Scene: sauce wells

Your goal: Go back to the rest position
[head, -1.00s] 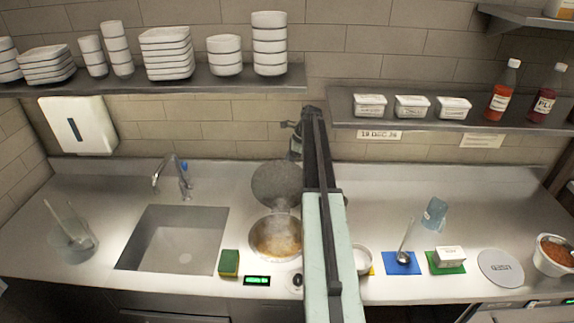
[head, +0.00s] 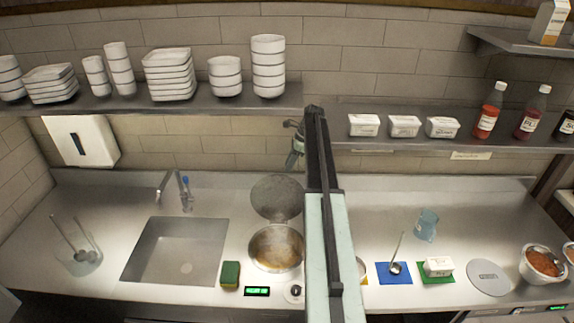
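My gripper (head: 295,158) shows only as a small dark shape just left of my dark column, in front of the wall above the round hob. It appears to hang downward, apart from the counter. Its fingers are too small and partly hidden to tell whether they are open or shut, and I cannot make out anything held in it. My column and pale green arm cover the middle of the view.
Below the gripper is a round pan of brown sauce (head: 276,250) with its lid (head: 277,198) raised behind. The sink (head: 175,252) and sponge (head: 230,274) lie left. A ladle (head: 396,267), a white tub (head: 438,266) and a bluish jug (head: 427,224) stand right. Shelves (head: 200,102) overhang the counter.

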